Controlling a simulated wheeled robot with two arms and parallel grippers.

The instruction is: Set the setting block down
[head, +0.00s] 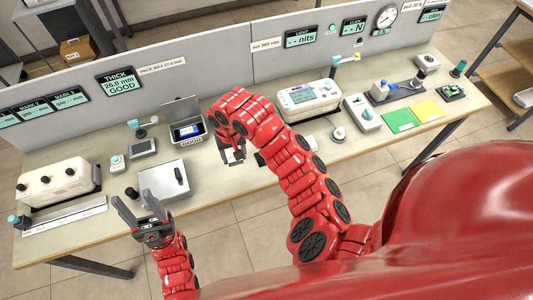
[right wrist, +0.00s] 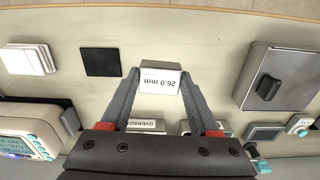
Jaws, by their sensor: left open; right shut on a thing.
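The setting block (right wrist: 160,80) is a small grey block with a white face reading 26.0 mm. In the right wrist view it sits between the tips of my right gripper (right wrist: 158,84), which is shut on it. In the head view my right gripper (head: 232,155) is over the middle front of the bench, largely covered by its own arm. I cannot tell whether the block touches the bench top. My left gripper (head: 140,212) is open and empty at the front left, near the grey metal box.
A dark square pad (right wrist: 100,62) and a white stack (right wrist: 27,59) lie to one side of the block in the wrist view. The grey box with a black handle (right wrist: 280,75) is on the other side. Bare bench top (right wrist: 205,45) surrounds the block.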

